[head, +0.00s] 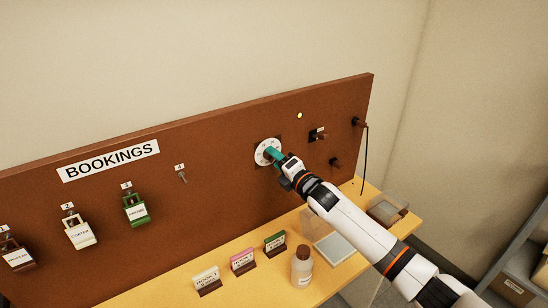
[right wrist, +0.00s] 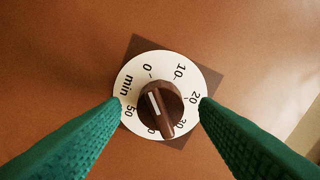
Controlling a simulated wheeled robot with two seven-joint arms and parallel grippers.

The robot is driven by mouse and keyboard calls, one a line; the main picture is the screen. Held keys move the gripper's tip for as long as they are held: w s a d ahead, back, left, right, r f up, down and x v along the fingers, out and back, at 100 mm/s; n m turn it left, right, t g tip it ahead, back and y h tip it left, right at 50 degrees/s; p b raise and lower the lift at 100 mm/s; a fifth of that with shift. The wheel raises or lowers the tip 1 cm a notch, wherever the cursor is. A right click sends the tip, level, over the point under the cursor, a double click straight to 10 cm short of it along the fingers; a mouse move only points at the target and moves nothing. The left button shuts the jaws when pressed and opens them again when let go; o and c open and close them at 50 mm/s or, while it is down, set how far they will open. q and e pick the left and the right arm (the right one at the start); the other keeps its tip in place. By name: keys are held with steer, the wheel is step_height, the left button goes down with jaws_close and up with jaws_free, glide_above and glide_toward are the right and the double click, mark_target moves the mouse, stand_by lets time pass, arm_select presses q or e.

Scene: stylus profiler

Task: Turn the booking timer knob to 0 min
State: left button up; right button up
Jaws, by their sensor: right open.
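The booking timer is a white round dial (head: 267,151) on the brown board. In the right wrist view the dial (right wrist: 127,78) shows numbers around its rim and "min". Its brown knob (right wrist: 161,106) has a raised bar with a white line. The bar slants, its lower end near the rim between 30 and the partly hidden 40; I cannot tell which end is the pointer. My right gripper (head: 273,156) is in front of the dial. In its wrist view the open green fingers (right wrist: 159,101) stand either side of the knob, apart from it. My left gripper is out of view.
Below, the yellow shelf (head: 180,288) holds small cards, a bottle (head: 302,268) and trays. A grey rack (head: 520,270) stands at lower right.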

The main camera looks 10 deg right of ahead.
steer(key=p+v, duration=0.3)
steer(key=v, duration=0.5)
